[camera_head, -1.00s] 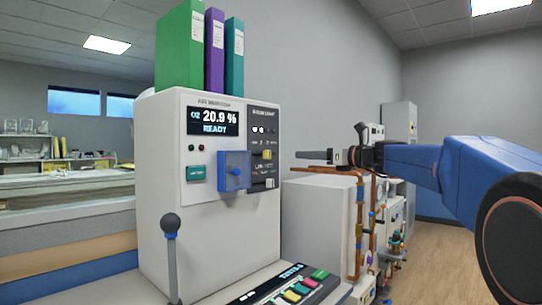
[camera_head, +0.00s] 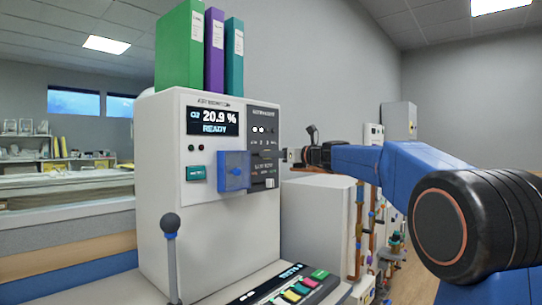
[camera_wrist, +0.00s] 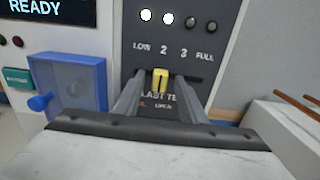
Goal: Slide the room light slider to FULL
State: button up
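The room light slider panel (camera_wrist: 200,85) is dark grey and marked LOW, 2, 3, FULL from left to right in the wrist view. Its yellow slider knob (camera_wrist: 160,80) sits below the 2, left of FULL. Two indicator lamps above are lit white and two are dark. My gripper (camera_wrist: 160,83) has a finger on each side of the knob, with narrow gaps showing; it looks open around it. In the head view my gripper (camera_head: 284,155) is at the right edge of the dark panel (camera_head: 263,150), and the knob cannot be made out.
A blue translucent cover (camera_wrist: 68,82) with a knob projects left of the panel. A teal button (camera_wrist: 17,77) lies beyond it. In the head view a grey lever (camera_head: 171,250) stands in front, binders (camera_head: 180,45) stand on top, and copper pipes (camera_head: 359,230) are at the right.

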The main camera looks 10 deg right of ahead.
jog(key=shift+w+a, duration=0.25)
jog(key=shift+w, duration=0.15)
grip_shut()
jog(key=w+d, duration=0.4)
jog(key=d, duration=0.2)
jog(key=shift+w+r, duration=0.1)
grip_release()
jog(key=shift+w+d, duration=0.1)
